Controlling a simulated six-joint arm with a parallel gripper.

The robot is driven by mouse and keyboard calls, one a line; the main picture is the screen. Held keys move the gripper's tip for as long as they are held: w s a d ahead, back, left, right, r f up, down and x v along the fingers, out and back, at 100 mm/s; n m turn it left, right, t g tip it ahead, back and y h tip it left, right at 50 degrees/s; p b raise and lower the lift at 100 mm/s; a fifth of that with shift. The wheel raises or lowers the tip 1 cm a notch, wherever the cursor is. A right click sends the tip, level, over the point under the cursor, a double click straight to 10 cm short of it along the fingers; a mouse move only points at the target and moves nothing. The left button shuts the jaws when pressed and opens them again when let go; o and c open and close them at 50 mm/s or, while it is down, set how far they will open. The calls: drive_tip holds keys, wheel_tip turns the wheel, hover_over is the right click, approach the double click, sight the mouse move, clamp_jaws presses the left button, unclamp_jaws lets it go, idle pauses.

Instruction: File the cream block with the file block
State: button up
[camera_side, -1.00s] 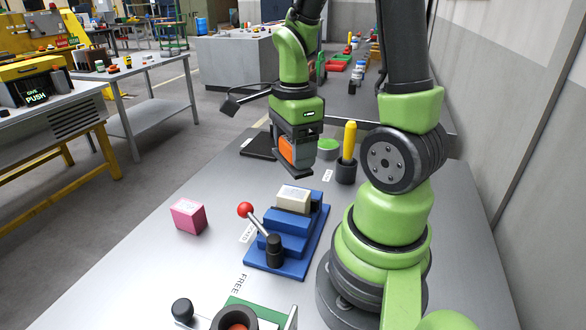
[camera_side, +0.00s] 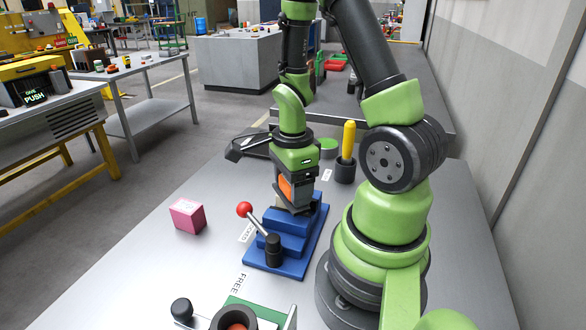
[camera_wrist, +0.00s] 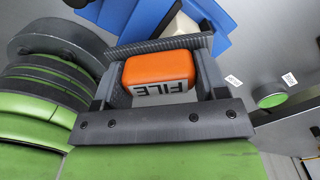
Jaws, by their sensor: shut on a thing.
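The orange file block (camera_side: 285,187) is held in my gripper (camera_side: 293,203); in the wrist view the file block (camera_wrist: 160,72) sits between the jaws with its FILE label showing. The cream block sits at the top of the blue vise (camera_side: 284,243), and my gripper mostly hides it in the side view. In the wrist view part of the cream block (camera_wrist: 181,26) shows just beyond the file block. My gripper is low over the vise's far end. I cannot tell whether the file block touches the cream block.
A lever with a red ball (camera_side: 244,209) rises at the vise's front left. A pink block (camera_side: 187,215) stands left on the table. A yellow-handled tool (camera_side: 348,142) stands in a dark holder behind, near a green disc (camera_side: 328,146). A black-knobbed fixture (camera_side: 182,310) is in front.

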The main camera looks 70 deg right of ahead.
drive_tip(key=shift+d+r, duration=0.4)
drive_tip(key=shift+d, duration=0.1)
drive_tip(key=shift+d+r, duration=0.15)
drive_tip(key=shift+d, duration=0.2)
drive_tip(key=shift+d+f, duration=0.2)
drive_tip(key=shift+d, duration=0.95)
drive_tip(key=shift+c, duration=0.4)
drive_tip(key=shift+a+f, duration=0.25)
drive_tip(key=shift+a, duration=1.6)
drive_tip(key=shift+w+a, duration=0.2)
drive_tip(key=shift+d+f, duration=0.1)
drive_tip(key=shift+d, duration=1.1)
drive_tip(key=shift+d+r, duration=0.25)
drive_tip(key=shift+d, duration=0.2)
drive_tip(key=shift+d+f, duration=0.15)
drive_tip(key=shift+d, duration=0.2)
drive_tip(key=shift+a, duration=0.15)
drive_tip(key=a, duration=0.3)
drive_tip(key=shift+a, duration=0.15)
drive_tip(key=shift+a+f, duration=0.1)
drive_tip(key=shift+a, duration=0.1)
drive_tip(key=shift+r, duration=4.05)
